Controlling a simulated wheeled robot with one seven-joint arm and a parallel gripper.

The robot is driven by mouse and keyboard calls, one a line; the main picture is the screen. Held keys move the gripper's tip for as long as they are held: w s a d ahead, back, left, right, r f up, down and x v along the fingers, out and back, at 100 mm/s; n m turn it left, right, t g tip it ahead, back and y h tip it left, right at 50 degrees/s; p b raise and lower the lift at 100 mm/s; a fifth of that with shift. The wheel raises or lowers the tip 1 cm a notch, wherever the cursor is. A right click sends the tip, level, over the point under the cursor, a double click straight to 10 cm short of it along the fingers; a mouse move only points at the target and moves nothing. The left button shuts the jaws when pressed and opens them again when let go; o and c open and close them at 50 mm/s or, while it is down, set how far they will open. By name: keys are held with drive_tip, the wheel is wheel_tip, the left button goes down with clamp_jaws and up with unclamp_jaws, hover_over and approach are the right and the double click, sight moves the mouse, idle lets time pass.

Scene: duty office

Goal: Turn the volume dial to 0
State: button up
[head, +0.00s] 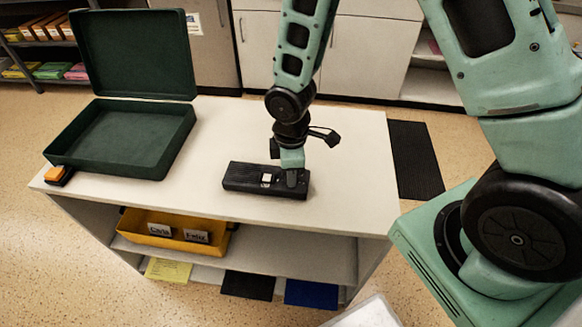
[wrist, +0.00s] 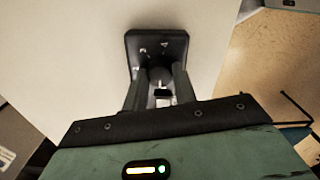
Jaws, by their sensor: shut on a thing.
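A black box-shaped device (head: 240,176) lies flat on the white counter top, with a small pale patch on its upper face. My gripper (head: 291,178) points straight down onto the right end of the device. In the wrist view the device (wrist: 139,42) lies ahead of the fingers. My gripper (wrist: 160,80) is shut on the round dark volume dial (wrist: 159,73), with one finger on each side. A short pale mark shows on the dial. Its scale and numbers cannot be read, so its setting is unclear.
An open dark green case (head: 120,155) stands on the left of the white counter (head: 345,185), with a small orange-and-black object (head: 58,174) at its front corner. A yellow bin (head: 150,222) with name labels sits on the shelf below. The counter right of the device is clear.

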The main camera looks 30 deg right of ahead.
drive_tip(key=shift+n, duration=0.8)
drive_tip(key=o, duration=0.7)
drive_tip(key=shift+r, duration=0.1)
wheel_tip(320, 180, up, 17)
drive_tip(key=p, duration=0.3)
drive_tip(key=shift+r, duration=0.15)
